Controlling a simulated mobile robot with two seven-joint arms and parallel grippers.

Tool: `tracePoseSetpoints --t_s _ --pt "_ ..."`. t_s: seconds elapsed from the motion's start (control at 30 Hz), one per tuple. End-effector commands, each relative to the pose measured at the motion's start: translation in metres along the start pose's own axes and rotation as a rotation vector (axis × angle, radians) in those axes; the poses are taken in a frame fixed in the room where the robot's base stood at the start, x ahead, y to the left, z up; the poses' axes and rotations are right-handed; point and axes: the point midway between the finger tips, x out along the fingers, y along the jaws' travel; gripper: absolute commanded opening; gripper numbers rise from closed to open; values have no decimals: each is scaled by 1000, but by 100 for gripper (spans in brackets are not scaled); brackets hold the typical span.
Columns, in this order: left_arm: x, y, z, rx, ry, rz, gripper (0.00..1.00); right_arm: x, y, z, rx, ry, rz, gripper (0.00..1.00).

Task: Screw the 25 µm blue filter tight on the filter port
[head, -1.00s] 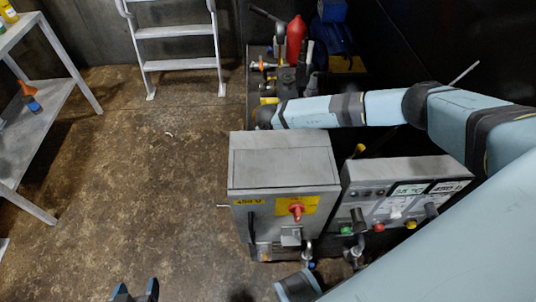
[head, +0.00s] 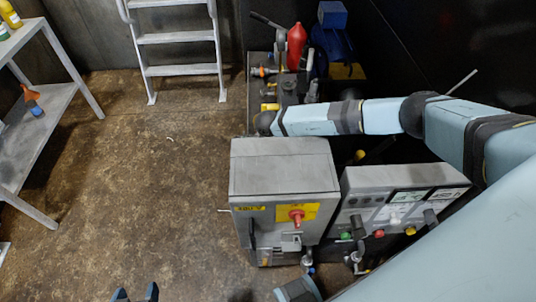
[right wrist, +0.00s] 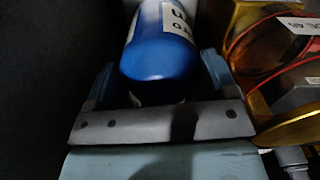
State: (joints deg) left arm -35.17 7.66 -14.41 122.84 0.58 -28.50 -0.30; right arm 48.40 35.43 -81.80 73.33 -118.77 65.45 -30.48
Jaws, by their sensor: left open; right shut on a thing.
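In the right wrist view, a blue filter (right wrist: 160,55) with a white label sits between the fingers of my right gripper (right wrist: 160,92), which is shut on it. The label is cut off and I cannot read a 25 µm mark. The filter's far end is out of the picture, so I cannot tell whether it touches the port. I cannot make out the filter port in either view. In the head view the right hand is hidden beyond the grey cabinet. My left gripper (head: 136,293) is open and empty at the bottom edge, over the floor.
A grey cabinet (head: 283,170) with a red switch and a control panel (head: 400,205) stand in the middle. Brass-coloured parts (right wrist: 255,45) with a red ring are close right of the right gripper. A ladder (head: 178,70) and shelf (head: 45,140) stand around clear floor.

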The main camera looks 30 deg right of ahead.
Motion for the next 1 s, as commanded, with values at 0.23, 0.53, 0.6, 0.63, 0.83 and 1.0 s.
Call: tracePoseSetpoints --t_s 0.23,0.53,0.6,0.63,0.83,1.0 --pt "-5 0 -8 0 3 0 68 -2 -3 1 152 -4 -5 50" --pt "-7 1 -11 0 1 1 68 -4 -4 1 199 -5 -6 50" --pt "-10 1 -16 0 0 1 68 -6 -3 1 281 -5 -6 50" --pt "-11 1 -18 0 0 1 68 -6 -4 1 322 -5 -6 50" --pt "-17 2 -29 0 2 1 68 -4 -5 0 551 -7 -8 46" --pt "-17 2 -29 0 3 1 68 -2 -5 0 602 -6 -9 46"
